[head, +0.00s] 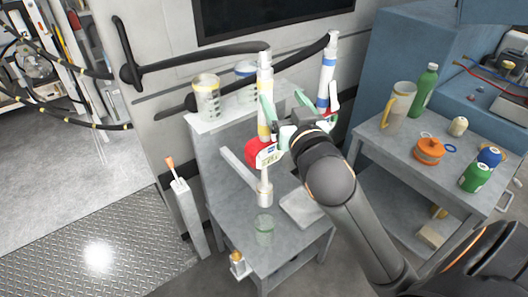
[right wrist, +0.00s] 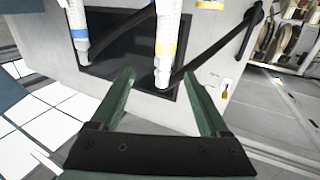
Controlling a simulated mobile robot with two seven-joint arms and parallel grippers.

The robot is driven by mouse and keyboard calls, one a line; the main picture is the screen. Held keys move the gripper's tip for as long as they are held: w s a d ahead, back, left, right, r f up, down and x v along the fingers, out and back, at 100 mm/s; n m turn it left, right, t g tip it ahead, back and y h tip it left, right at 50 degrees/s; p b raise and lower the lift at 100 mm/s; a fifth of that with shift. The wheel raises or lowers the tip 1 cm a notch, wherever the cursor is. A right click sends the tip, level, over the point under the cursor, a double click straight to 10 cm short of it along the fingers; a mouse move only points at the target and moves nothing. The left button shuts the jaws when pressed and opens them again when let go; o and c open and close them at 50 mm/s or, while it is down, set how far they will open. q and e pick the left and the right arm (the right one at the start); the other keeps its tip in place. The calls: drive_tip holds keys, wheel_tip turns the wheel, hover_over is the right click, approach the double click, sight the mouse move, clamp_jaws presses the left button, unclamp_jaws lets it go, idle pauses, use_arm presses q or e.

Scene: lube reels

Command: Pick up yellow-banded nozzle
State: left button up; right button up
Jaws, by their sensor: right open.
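The yellow-banded nozzle (head: 264,129) stands upright above the grey workbench, below the end of a black hose arm. A red and white part (head: 262,152) sits on it at mid-height. My right gripper (head: 286,107) is open beside its upper half, with green fingers. In the right wrist view, the yellow-banded nozzle (right wrist: 167,46) shows between the open fingers of my right gripper (right wrist: 162,88), its grey end near fingertip level. I cannot tell whether a finger touches it. My left gripper is not in view.
A blue-banded nozzle (head: 327,72) hangs close by on the right; it also shows in the right wrist view (right wrist: 79,34). Clear canisters (head: 206,100) stand on the back shelf. A side cart (head: 400,150) holds bottles and a pitcher.

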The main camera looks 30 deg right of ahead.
sight(266, 79)
drive_tip(key=b+x, duration=0.1)
drive_tip(key=x, duration=0.4)
drive_tip(key=shift+r+b, duration=0.1)
drive_tip(key=shift+b, duration=0.25)
drive_tip(key=shift+a+p+x, duration=0.25)
drive_tip(key=shift+x, duration=0.95)
drive_tip(key=shift+a+p+x, duration=0.2)
drive_tip(key=shift+p+x, duration=0.05)
drive_tip(key=shift+x, duration=1.75)
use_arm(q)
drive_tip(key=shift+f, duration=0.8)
use_arm(e)
clamp_jaws()
drive_tip(key=shift+r, duration=0.2)
